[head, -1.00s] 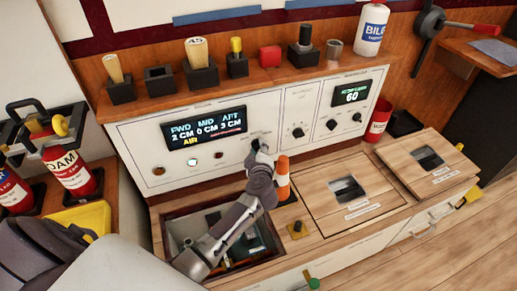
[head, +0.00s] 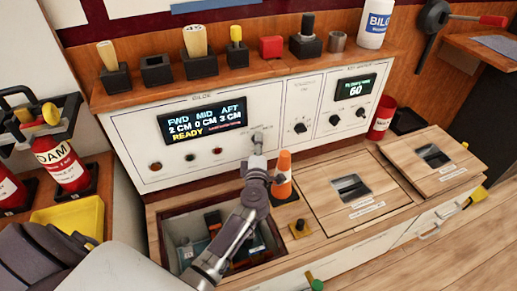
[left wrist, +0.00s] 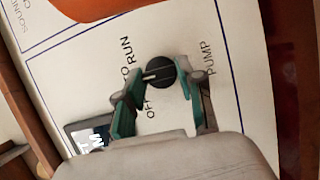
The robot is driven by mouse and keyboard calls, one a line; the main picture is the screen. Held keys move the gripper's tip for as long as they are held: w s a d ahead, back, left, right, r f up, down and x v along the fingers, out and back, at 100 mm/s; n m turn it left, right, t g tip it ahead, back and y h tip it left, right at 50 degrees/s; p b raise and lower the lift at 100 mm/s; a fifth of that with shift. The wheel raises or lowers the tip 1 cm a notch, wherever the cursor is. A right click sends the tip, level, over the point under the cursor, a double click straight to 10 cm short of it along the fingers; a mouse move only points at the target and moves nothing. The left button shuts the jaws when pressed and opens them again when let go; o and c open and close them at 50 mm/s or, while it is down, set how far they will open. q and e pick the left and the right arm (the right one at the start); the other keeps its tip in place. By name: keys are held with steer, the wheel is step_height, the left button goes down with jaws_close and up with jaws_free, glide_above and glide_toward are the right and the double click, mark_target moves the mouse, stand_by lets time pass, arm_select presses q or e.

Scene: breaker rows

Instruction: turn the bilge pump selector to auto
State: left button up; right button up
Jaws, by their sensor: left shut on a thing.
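The bilge pump selector is a round black knob (left wrist: 160,72) with a white pointer line, on a white panel in the left wrist view. Its pointer is toward the left of the picture, by partly covered lettering that ends in "TO RUN"; "OF" and "PUMP" also show around it. My left gripper (left wrist: 163,88) is shut on the knob, one green-padded finger on each side. In the head view my left gripper (head: 257,140) is at the panel and hides the knob. The bilge display (head: 204,124) reads FWD 2 CM, MID 0 CM, AFT 3 CM and READY. My right gripper is not in view.
An orange cone-like object (head: 284,175) stands close to the right of my left wrist. An open hatch (head: 180,225) lies under the arm. Other knobs (head: 300,128) sit on the panel to the right. A shelf (head: 125,103) with several objects runs above.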

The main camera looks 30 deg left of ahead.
arm_select(q)
steer(key=shift+f+n, duration=0.15)
steer(key=shift+n, duration=0.15)
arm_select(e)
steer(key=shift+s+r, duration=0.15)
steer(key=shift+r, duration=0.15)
arm_select(q)
steer(key=o, duration=1.1)
steer(key=shift+o, duration=0.2)
steer(key=shift+s, duration=0.15)
steer(key=v, duration=1.1)
steer(key=shift+s+d, duration=0.25)
steer(key=shift+s, duration=0.1)
